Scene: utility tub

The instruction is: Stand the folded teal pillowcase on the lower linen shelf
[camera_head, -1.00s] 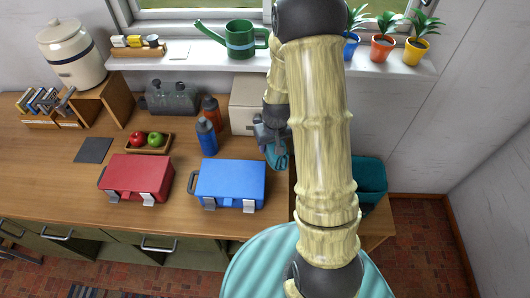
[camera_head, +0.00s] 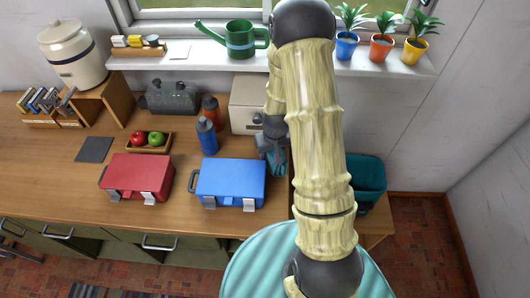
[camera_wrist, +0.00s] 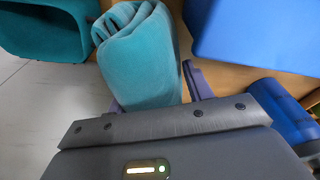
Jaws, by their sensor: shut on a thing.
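The folded teal pillowcase (camera_wrist: 138,55) is a thick, rolled-looking bundle in the wrist view, standing out from between my gripper's two dark fingers. My gripper (camera_wrist: 153,95) is shut on its near end. In the head view my gripper (camera_head: 271,147) is above the counter's right end, behind the blue case, and only a narrow strip of the pillowcase (camera_head: 278,164) shows beside my arm. My arm hides much of this area. I cannot make out a linen shelf in either view.
A blue case (camera_head: 230,182) and a red case (camera_head: 137,178) lie on the wooden counter (camera_head: 60,185). A blue bottle (camera_head: 206,136) and a cream box (camera_head: 247,105) stand near my gripper. A teal tub (camera_head: 371,172) is right of my arm; it also shows in the wrist view (camera_wrist: 45,35).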

